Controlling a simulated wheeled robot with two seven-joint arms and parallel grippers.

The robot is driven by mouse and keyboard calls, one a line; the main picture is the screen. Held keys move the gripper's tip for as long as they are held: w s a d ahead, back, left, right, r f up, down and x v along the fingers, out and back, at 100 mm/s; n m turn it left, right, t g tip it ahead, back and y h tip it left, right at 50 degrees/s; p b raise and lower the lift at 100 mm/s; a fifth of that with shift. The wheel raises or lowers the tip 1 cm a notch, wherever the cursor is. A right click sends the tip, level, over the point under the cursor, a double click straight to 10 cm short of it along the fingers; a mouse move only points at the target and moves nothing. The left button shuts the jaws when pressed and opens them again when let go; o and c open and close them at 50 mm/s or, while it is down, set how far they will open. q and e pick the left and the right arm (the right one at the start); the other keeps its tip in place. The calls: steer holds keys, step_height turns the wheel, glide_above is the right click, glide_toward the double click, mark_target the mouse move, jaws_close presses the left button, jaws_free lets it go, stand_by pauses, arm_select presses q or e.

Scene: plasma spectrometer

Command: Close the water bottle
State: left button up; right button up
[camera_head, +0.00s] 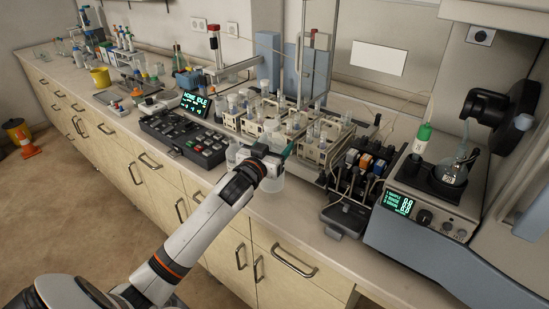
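My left arm reaches in from the lower left, and its gripper (279,158) is over the counter at the middle of the view. The finger gap is too small to read. Another clear bottle (236,156) stands just left of the wrist. My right gripper is out of view.
Sample racks (313,152) with tubes and cups stand behind the gripper. A black keypad panel (184,139) lies to the left. A pump block (360,165) and an instrument with a green-capped tube (422,140) stand right. Counter front (318,246) is clear.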

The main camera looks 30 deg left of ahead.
arm_select(q)
steer(key=shift+r, duration=0.1)
steer(key=shift+f, duration=1.85)
steer(key=shift+f, duration=0.15)
steer(key=o, duration=1.9)
steer(key=shift+s, duration=0.1)
steer(key=s+d+b, duration=0.1)
steer(key=s, duration=1)
steer(key=shift+s+d, duration=0.25)
steer(key=shift+s, duration=0.15)
